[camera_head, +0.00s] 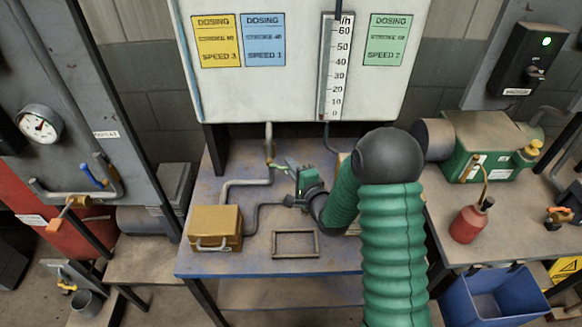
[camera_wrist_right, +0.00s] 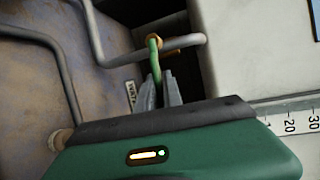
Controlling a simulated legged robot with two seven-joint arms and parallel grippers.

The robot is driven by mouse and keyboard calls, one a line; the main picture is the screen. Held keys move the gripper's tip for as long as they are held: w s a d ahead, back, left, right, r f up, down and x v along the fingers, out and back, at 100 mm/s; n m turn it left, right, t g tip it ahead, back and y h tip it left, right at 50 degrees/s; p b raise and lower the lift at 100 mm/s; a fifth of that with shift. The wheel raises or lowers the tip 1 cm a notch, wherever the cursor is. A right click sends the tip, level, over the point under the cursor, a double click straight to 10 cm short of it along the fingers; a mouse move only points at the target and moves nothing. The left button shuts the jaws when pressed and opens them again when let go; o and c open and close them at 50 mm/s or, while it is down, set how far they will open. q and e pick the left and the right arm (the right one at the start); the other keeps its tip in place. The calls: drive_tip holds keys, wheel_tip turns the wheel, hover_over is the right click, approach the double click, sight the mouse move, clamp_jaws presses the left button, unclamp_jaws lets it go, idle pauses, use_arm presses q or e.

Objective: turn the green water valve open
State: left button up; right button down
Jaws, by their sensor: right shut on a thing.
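The green water valve handle (camera_wrist_right: 152,52) is a thin green lever on a brass fitting (camera_wrist_right: 153,42) on a grey pipe, seen in the wrist view. In the head view the handle (camera_head: 278,166) is small, below the white dosing panel. My right gripper (camera_head: 286,169) reaches it from the right, and its green housing hides part of the pipe behind. In the wrist view my right gripper (camera_wrist_right: 159,88) has its two grey fingers together on the lower end of the green lever. My left gripper is in neither view.
A brown box (camera_head: 215,227) and a small metal frame (camera_head: 296,244) sit on the blue-edged bench (camera_head: 262,262). Grey pipes run beside the valve. The white panel (camera_head: 270,95) stands close behind. A red oil can (camera_head: 468,223) is on the right bench.

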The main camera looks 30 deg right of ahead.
drive_tip(key=shift+s+a+f+n+p, duration=0.1)
drive_tip(key=shift+a+f+n+p, duration=0.1)
drive_tip(key=shift+n+p, duration=0.1)
idle(0.6)
